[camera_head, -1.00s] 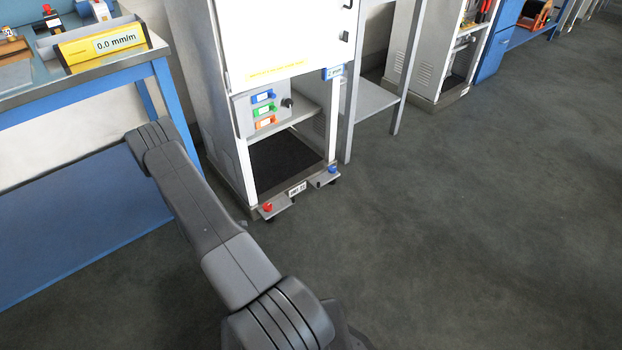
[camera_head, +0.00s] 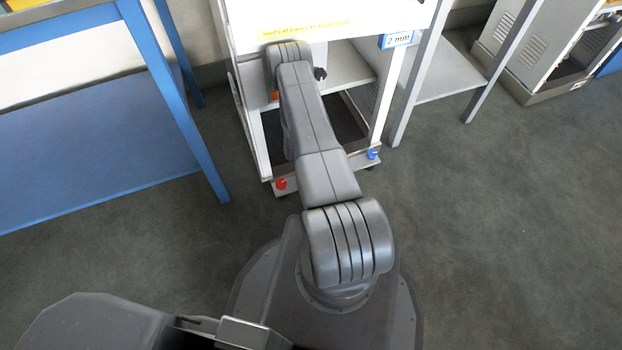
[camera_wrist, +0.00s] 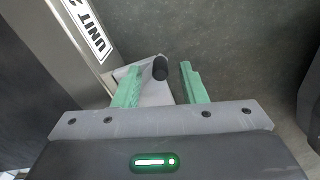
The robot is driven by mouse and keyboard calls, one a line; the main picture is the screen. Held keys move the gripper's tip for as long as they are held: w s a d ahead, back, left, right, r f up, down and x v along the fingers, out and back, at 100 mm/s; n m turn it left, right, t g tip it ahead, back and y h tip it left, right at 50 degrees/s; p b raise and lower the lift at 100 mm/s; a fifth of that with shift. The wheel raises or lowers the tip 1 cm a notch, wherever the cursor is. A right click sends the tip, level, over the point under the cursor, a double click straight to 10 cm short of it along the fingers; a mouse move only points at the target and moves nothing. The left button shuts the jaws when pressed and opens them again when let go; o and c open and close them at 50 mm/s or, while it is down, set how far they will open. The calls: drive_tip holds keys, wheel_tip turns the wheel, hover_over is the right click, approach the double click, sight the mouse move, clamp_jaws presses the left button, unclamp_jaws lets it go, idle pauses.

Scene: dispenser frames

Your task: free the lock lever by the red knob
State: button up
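The red knob (camera_head: 281,184) sits at the lower left front of the white cabinet, on a small plate low near the floor. My gripper is hidden behind my arm in the head view. In the wrist view my gripper (camera_wrist: 162,84) is open, its two green fingers apart. A pale plate (camera_wrist: 155,92) and a short black cylinder (camera_wrist: 160,67) show between the fingers, with no visible grip on them. I cannot tell whether the cylinder is a caster or another part. No red shows in the wrist view.
A blue knob (camera_head: 373,154) sits at the cabinet's lower right front. The cabinet's UNIT label (camera_wrist: 88,28) is left of the fingers. A blue bench (camera_head: 100,130) stands to the left and a grey side table (camera_head: 432,78) to the right. Open floor lies at right.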

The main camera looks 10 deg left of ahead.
drive_tip(key=shift+f, duration=0.3)
clamp_jaws()
